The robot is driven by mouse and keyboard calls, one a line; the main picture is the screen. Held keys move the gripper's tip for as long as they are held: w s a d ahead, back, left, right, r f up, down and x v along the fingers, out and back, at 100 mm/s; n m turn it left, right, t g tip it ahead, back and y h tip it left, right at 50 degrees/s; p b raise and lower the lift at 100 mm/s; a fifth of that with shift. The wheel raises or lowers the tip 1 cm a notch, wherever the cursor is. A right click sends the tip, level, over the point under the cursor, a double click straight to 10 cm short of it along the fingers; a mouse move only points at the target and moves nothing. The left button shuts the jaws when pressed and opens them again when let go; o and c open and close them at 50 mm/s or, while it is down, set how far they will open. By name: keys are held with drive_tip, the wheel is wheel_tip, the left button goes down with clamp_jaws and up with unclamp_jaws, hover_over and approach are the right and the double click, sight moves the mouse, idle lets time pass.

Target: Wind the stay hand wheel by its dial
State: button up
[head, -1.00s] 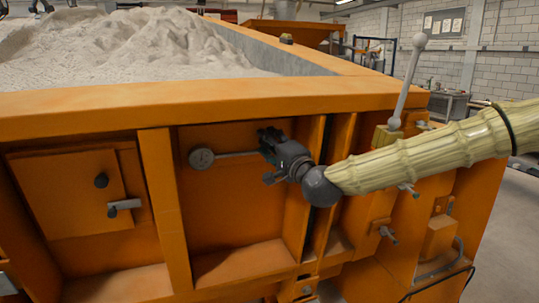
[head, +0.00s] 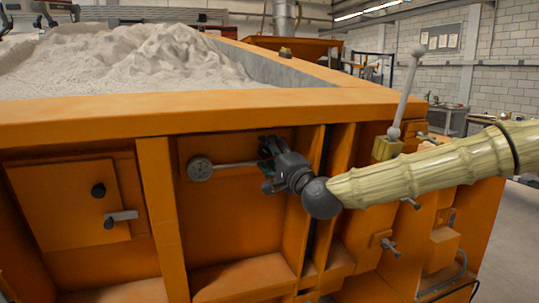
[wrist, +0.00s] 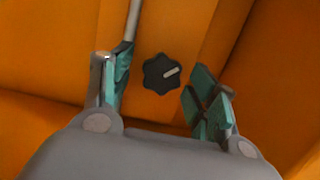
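A dark, lobed hand wheel (wrist: 162,73) with a pale pointer mark shows in the wrist view. It sits between and beyond the teal fingertips of my gripper (wrist: 160,88), with gaps on both sides. In the head view my gripper (head: 267,162) is in front of the orange panel and hides the wheel. A round grey dial (head: 200,168) stands to its left, at the end of a thin rod (head: 238,163) that runs behind my fingers. The dial's reading is too small to tell. My gripper is open and empty.
An orange upright (head: 160,215) and a recessed door (head: 70,205) with a latch lie to the left. A grey lever (head: 407,90) stands to the right, near my arm. The sandbed's orange rim (head: 180,112) runs above; sand (head: 120,60) is heaped inside.

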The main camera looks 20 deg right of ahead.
drive_tip(key=v, duration=1.2)
drive_tip(key=shift+r, duration=0.1)
idle(0.4)
